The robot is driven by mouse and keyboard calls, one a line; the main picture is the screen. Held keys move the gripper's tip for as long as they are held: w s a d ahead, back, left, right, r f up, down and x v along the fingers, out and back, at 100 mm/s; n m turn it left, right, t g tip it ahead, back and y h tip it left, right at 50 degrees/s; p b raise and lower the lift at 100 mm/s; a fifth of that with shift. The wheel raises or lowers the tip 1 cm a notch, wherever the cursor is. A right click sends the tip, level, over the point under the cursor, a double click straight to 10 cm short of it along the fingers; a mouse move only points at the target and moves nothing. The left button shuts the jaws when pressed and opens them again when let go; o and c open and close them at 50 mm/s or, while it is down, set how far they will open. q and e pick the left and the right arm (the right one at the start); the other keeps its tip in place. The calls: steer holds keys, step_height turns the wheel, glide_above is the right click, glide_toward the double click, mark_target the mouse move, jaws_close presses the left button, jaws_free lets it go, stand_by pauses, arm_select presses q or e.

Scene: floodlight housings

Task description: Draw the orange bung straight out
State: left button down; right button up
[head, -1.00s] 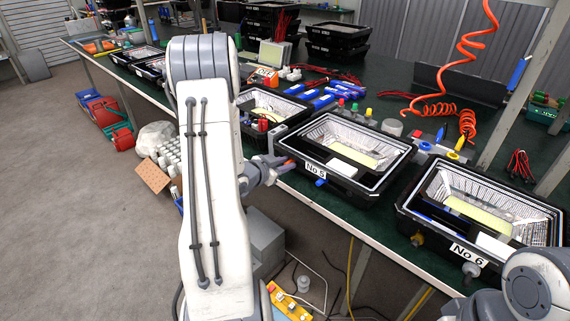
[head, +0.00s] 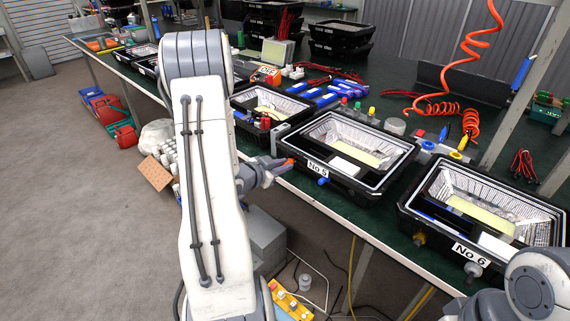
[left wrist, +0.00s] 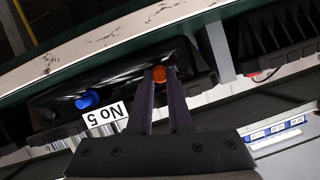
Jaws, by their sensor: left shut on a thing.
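The orange bung (head: 291,161) shows as a small orange spot at the left end of the front wall of the black No 5 housing (head: 345,190). In the left wrist view the bung (left wrist: 159,73) sits between the fingertips of my left gripper (left wrist: 160,82), its round end showing. My left gripper (head: 284,164) is shut on the bung, close against the housing wall. The fingers hide part of the bung, so I cannot tell how deep it sits. My right gripper is out of view.
A blue plug (head: 323,181) sits on the same wall, beside the No 5 label (head: 318,169). The No 6 housing (head: 440,233) stands to the right. An orange coiled hose (head: 455,70) hangs behind.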

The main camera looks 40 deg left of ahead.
arm_select(q)
steer(key=shift+s+a, duration=0.1)
steer(key=shift+s, duration=0.95)
steer(key=shift+s, duration=0.15)
